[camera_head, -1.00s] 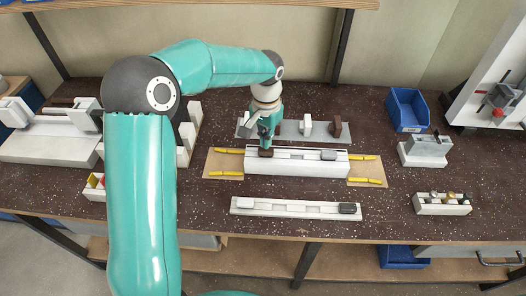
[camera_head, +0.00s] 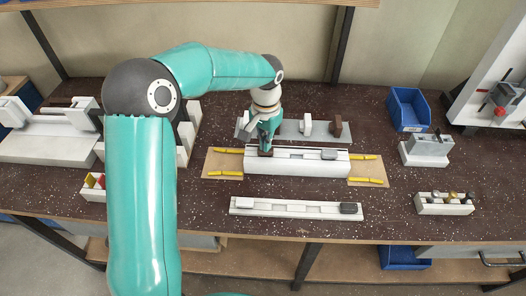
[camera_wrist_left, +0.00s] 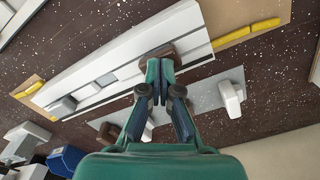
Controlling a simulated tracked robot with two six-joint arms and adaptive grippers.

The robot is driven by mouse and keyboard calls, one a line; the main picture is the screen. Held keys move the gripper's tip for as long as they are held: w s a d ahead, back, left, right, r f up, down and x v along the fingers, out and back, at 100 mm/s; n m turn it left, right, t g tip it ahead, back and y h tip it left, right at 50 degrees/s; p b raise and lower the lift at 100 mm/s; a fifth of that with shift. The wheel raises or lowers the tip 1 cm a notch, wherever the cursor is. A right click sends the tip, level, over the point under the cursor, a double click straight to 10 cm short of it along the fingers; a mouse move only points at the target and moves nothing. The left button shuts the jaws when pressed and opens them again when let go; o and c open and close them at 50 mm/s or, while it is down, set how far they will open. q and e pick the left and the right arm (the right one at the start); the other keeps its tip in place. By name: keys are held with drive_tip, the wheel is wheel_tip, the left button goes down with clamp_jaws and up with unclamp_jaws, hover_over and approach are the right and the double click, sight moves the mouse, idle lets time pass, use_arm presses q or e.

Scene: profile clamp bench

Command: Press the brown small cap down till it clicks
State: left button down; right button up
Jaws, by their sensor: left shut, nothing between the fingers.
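The brown small cap (camera_head: 265,153) sits at the left end of the white profile (camera_head: 305,168) on the bench. It also shows in the left wrist view (camera_wrist_left: 164,51), at the near end of the profile's top. My left gripper (camera_head: 266,146) is shut and empty, pointing down with its fingertips at the cap, which they partly hide. In the left wrist view the fingertips (camera_wrist_left: 160,66) appear to touch the cap; whether it is fully down cannot be told. A grey cap (camera_head: 328,154) sits toward the right end of the profile. My right gripper is not in view.
Yellow clamps (camera_head: 228,173) lie on wooden boards at both ends of the profile. A grey plate with a white and a brown upright part (camera_head: 336,125) stands behind. A second white rail (camera_head: 290,208) lies in front. A blue bin (camera_head: 408,110) is at the back right.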

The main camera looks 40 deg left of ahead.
use_arm(q)
drive_tip(key=shift+f+b, duration=0.4)
drive_tip(key=shift+f, duration=0.15)
drive_tip(key=shift+r, duration=0.1)
idle(0.4)
drive_tip(key=shift+r+p, duration=2.8)
drive_tip(key=shift+r, duration=0.7)
